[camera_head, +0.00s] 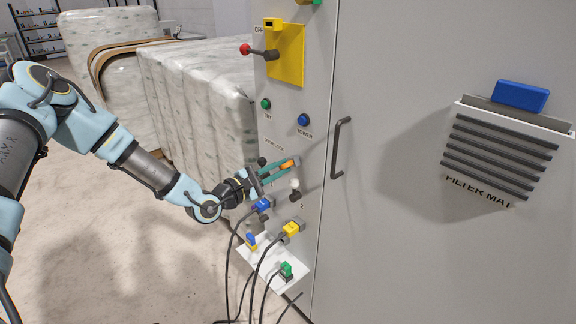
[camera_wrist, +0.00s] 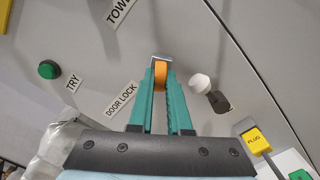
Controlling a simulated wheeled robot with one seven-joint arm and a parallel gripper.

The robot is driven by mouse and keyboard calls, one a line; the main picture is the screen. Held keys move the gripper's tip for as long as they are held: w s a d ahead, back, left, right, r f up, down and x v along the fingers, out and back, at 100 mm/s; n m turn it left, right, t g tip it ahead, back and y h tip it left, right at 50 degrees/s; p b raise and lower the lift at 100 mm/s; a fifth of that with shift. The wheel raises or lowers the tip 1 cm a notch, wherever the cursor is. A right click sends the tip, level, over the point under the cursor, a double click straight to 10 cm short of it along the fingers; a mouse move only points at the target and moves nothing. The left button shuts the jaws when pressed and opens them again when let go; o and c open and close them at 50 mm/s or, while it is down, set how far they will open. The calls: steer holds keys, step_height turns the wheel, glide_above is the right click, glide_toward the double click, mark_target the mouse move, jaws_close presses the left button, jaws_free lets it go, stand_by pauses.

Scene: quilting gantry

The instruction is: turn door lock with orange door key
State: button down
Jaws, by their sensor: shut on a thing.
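The orange door key (camera_wrist: 160,76) is between the teal fingertips of my gripper (camera_wrist: 162,90), and its far end meets a small metal-edged fitting on the grey cabinet panel. The key also shows as a small orange patch in the head view (camera_head: 288,164). My gripper (camera_head: 280,172) is shut on the key. The "DOOR LOCK" label (camera_wrist: 121,99) is just left of the fingers in the wrist view. The key's tip and the lock's slot are hidden, so I cannot tell how deep the key sits.
A white knob (camera_wrist: 199,83) and a dark part (camera_wrist: 219,102) are close right of the fingers. A green TRY button (camera_wrist: 49,69) is to the left. Blue (camera_head: 263,204) and yellow (camera_head: 291,230) plugs with hanging cables are below. The cabinet door handle (camera_head: 338,148) stands out at right.

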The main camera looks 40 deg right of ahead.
steer(key=shift+n, duration=1.9)
steer(key=shift+n+b, duration=0.85)
steer(key=shift+n, duration=1.05)
